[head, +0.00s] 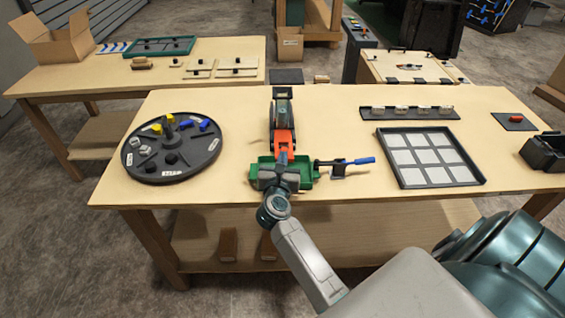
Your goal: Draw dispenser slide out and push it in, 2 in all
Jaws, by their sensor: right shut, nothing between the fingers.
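The dispenser (282,105) is a dark upright unit at the middle of the table. Its orange slide (284,138) shows at the front, above a green tray (310,174). My right gripper (284,158) is over the tray, with its fingertips at the front end of the slide. It is shut with nothing held. I cannot tell whether the fingertips touch the slide. My wrist hides part of the tray, so its contents are not clear. My left gripper is not in view.
A round dark turntable (143,174) with small parts stands left of the dispenser. A blue-handled tool (350,162) lies just right of the tray. A gridded panel (430,158) and a dark strip (410,113) are further right. Bare table lies between turntable and dispenser.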

